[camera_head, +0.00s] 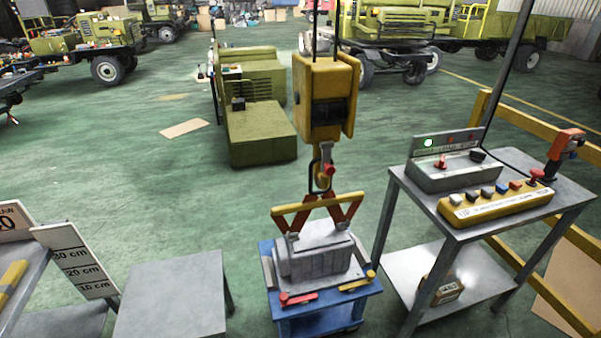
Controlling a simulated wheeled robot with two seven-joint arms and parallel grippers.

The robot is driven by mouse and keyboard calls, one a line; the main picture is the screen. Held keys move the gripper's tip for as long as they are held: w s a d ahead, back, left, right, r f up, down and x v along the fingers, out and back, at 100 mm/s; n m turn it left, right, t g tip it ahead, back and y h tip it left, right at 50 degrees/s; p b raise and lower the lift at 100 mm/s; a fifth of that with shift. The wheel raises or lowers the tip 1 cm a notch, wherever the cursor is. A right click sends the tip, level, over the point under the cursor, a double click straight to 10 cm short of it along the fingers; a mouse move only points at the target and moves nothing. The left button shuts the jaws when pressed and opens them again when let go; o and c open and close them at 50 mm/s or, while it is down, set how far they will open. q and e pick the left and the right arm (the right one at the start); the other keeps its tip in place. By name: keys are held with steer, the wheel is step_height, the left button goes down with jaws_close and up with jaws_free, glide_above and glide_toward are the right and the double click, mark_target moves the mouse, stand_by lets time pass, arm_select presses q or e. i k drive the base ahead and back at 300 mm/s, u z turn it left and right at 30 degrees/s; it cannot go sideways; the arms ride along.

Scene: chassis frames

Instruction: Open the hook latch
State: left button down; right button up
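A yellow hoist block (326,98) hangs from above at the centre. Below it hangs a hook (322,168) with a small red latch part (328,158) on its right side. The hook sits at the top of a red and yellow lifting frame (317,209); I cannot tell whether the latch is open or shut. Under the frame a grey block-shaped load (315,260) rests on a blue cart (333,308). Neither of my grippers shows in the head view.
A grey table (488,205) at the right holds a control box (447,167) and a yellow button pendant (495,203). A low grey table (172,292) and a height sign (78,262) stand at the left. A yellow rail (535,130) runs behind the right table. Green floor lies behind the cart.

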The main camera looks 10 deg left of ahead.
mark_target(329, 170)
steer(key=z, duration=0.3)
steer(key=i, duration=0.85)
steer(key=z, duration=0.8)
